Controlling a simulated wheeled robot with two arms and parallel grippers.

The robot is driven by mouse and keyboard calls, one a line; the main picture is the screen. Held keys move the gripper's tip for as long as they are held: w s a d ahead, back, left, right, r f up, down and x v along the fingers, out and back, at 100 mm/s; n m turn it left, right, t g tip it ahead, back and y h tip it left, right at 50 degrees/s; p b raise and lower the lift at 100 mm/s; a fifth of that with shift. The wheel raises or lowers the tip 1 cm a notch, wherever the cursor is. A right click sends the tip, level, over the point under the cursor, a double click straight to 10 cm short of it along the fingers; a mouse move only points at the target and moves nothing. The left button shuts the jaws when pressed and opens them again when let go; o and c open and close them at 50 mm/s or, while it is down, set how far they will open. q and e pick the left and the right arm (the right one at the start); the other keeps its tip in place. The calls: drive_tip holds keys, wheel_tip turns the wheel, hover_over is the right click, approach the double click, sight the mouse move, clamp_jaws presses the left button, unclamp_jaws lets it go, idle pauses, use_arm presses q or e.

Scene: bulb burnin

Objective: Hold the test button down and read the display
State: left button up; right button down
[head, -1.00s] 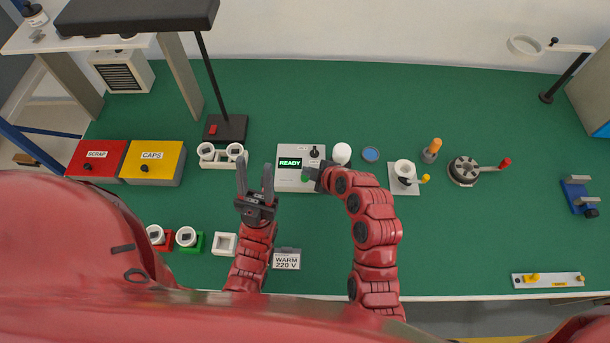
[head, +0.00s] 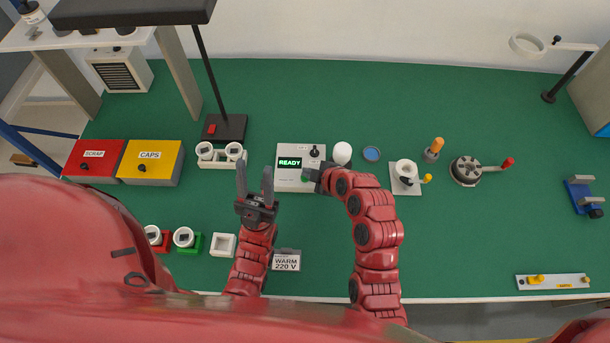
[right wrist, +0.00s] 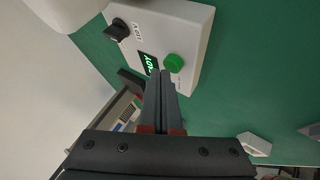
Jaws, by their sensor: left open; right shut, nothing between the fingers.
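The white test box (head: 290,182) stands mid-table. Its display (head: 290,162) reads READY in green letters, and a black knob (head: 314,151) sits at its upper right. The green test button (right wrist: 174,63) shows in the right wrist view beside the display (right wrist: 150,64); in the head view my right gripper partly covers it. My right gripper (head: 312,176) is shut and empty, its tips close to the button. In the right wrist view the tips (right wrist: 160,75) lie just beside the button; contact cannot be made out. My left gripper (head: 254,168) is open and empty, left of the box.
A white bulb (head: 342,152) stands right of the box, near my right gripper. A WARM 220 V sign (head: 286,261) is in front. Red SCRAP (head: 92,172) and yellow CAPS (head: 150,176) boxes are at left. A lamp base (head: 224,128) stands behind.

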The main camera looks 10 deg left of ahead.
drive_tip(key=shift+f+b, duration=0.45)
drive_tip(key=shift+b, duration=0.1)
idle(0.4)
idle(1.5)
drive_tip(key=shift+r, duration=0.85)
drive_tip(key=shift+r, duration=2.55)
